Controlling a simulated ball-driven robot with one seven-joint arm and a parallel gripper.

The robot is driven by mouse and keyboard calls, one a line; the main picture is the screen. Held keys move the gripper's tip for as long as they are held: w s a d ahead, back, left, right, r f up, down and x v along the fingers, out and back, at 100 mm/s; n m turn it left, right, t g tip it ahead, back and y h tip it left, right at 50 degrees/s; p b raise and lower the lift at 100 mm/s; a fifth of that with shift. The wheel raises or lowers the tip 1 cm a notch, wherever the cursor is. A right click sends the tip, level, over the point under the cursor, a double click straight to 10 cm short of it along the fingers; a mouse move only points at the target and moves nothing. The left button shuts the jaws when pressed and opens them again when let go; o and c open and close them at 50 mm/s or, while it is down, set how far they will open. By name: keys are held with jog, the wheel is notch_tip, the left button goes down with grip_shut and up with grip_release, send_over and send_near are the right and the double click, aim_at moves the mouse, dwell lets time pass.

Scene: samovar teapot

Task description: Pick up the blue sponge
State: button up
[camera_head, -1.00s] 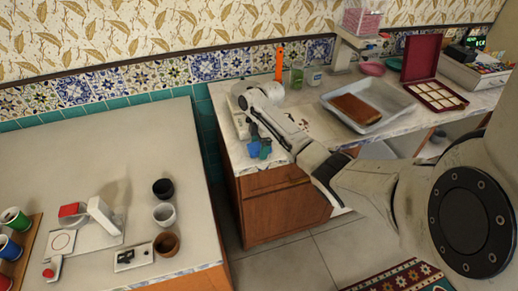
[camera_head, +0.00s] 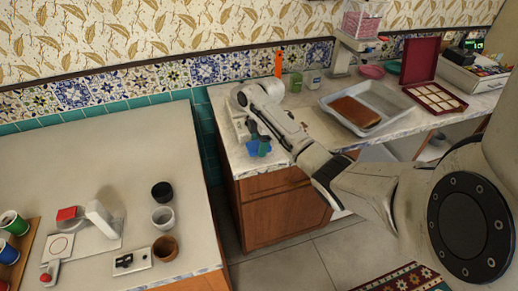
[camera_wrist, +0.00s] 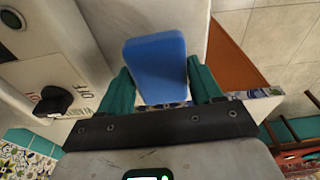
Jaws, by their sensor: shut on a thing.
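The blue sponge (camera_wrist: 157,70) is a thick rounded block in the middle of the wrist view. My gripper (camera_wrist: 155,85) has a teal finger on each side of it and is shut on it. In the head view the sponge (camera_head: 261,147) shows as a small blue patch at the end of my arm, above the left end of the counter near its front edge. My gripper (camera_head: 256,142) partly hides it there. I cannot tell from these views how far the sponge is above the countertop.
A white appliance with a black knob (camera_wrist: 53,101) stands close on the left in the wrist view. A grey tray (camera_head: 393,101) holding a brown slab and an open red box (camera_head: 420,62) stand right on the counter. A white table (camera_head: 95,160) with cups is left, across a gap.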

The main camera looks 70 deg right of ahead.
jog(key=s+a+r+p, duration=0.6)
jog(key=s+a+r, duration=0.2)
jog(key=s+r, duration=0.3)
jog(key=shift+s, duration=0.25)
jog(key=shift+r, duration=0.1)
jog(key=o, duration=0.4)
jog(key=c, duration=0.3)
jog(key=shift+w+d, duration=0.1)
